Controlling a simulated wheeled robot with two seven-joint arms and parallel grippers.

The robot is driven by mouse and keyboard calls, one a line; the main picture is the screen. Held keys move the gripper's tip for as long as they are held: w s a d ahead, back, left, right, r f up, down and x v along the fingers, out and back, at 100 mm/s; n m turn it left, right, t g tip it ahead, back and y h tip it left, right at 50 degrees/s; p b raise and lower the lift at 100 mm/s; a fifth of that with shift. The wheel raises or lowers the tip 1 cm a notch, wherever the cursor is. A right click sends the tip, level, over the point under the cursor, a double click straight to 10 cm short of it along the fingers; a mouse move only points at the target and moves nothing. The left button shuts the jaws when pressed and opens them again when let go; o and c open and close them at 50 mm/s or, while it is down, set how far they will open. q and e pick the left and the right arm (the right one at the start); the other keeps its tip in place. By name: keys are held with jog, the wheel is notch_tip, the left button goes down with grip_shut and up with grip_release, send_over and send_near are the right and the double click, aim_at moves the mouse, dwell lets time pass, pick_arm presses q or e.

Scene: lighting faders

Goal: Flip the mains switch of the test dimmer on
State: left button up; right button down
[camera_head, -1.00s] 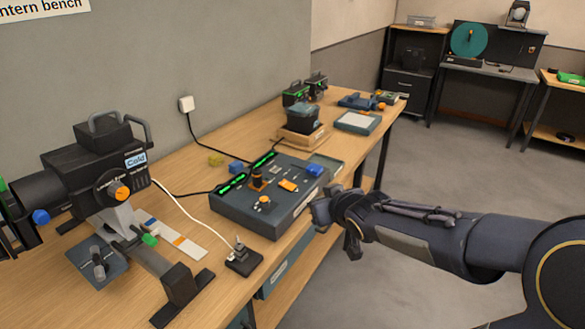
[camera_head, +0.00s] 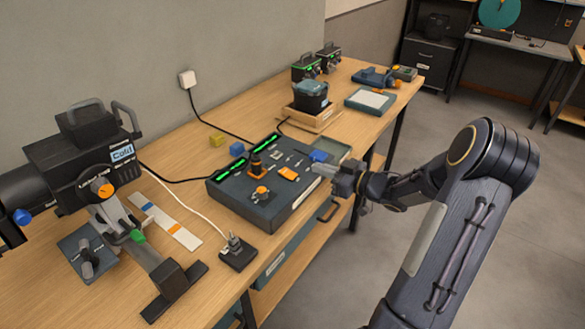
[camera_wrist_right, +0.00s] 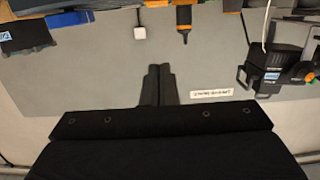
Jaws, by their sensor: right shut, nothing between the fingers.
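A dark blue-grey console (camera_head: 225,192), which I take to be the test dimmer, lies on the wooden bench. Its top carries two green-lit strips, a black and orange knob (camera_head: 257,162), an orange slider (camera_head: 288,173), small levers and a blue part (camera_head: 319,156). I cannot tell which of these is the mains switch or how it is set. My right gripper (camera_head: 322,169) is shut and empty by the console's right front edge, close to the blue part; contact is unclear. Its closed fingers show in the wrist view (camera_wrist_right: 158,84) against the wall. My left gripper is out of view.
A black lantern (camera_head: 80,160) with a "Cold" label stands at the left. Floor (camera_head: 500,180) is open at the right.

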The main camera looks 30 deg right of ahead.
jog(key=p, duration=0.2)
send_over(292, 174)
jog(key=s, duration=0.1)
jog(key=shift+s+f, duration=0.1)
jog(key=shift+f, duration=0.35)
jog(key=f, duration=0.1)
jog(key=w+f, duration=0.1)
jog(key=f, duration=0.1)
jog(key=shift+f+p, duration=0.1)
jog(key=shift+p, duration=0.3)
jog(key=shift+a+f, duration=0.15)
jog(key=shift+f, duration=0.4)
